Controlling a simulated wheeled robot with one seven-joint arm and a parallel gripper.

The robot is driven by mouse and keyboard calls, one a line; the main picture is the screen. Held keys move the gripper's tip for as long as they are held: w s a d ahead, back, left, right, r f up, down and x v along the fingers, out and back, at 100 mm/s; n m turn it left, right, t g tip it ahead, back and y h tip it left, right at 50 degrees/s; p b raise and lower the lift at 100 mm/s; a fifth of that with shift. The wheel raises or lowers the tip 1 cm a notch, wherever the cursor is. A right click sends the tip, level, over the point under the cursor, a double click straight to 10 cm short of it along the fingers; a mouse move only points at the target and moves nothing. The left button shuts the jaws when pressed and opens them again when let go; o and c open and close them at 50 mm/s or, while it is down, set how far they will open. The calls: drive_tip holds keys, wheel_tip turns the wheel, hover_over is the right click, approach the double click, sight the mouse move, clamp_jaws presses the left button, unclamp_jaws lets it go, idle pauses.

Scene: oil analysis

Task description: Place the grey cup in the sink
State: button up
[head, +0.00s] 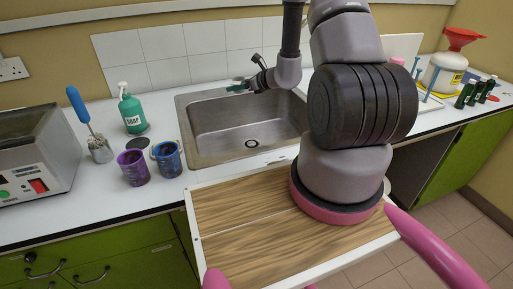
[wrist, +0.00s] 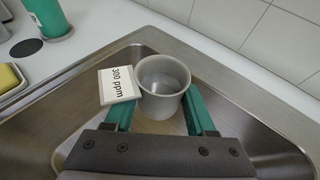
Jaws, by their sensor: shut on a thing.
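The grey cup (wrist: 162,104) is upright between the two teal fingers of my gripper (wrist: 161,92) in the wrist view. The fingers are shut on its sides. A white card reading "300 ppm" (wrist: 117,84) is at the cup's left side. The cup is over the back part of the metal sink (wrist: 262,110); I cannot tell whether it touches the sink. In the head view my gripper (head: 240,86) is at the back rim of the sink (head: 225,131), and the cup cannot be made out there.
A green soap bottle (head: 132,110), a purple cup (head: 134,168) and a blue cup (head: 167,160) stand on the counter left of the sink. White tiles (wrist: 255,30) rise behind the sink. A wooden tray (head: 245,215) lies in front. The visible sink floor is clear.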

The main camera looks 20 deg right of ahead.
drive_tip(key=shift+s+a+f+n+g+y, duration=0.3)
drive_tip(key=shift+a+f+n+g+y, duration=0.7)
drive_tip(key=shift+f, duration=2.35)
drive_tip(key=shift+s+a+f+n+g+y, duration=0.3)
drive_tip(key=shift+a+f+n+g+y, duration=0.6)
drive_tip(key=shift+f, duration=2.4)
drive_tip(key=shift+s+a+f+n+g+y, duration=0.45)
drive_tip(key=shift+a+f+n+g, duration=0.75)
drive_tip(key=shift+f, duration=2.15)
drive_tip(key=shift+w+f, duration=0.1)
drive_tip(key=shift+w, duration=0.05)
drive_tip(key=shift+f, duration=0.5)
drive_tip(key=o, duration=1.4)
drive_tip(key=shift+c, duration=0.2)
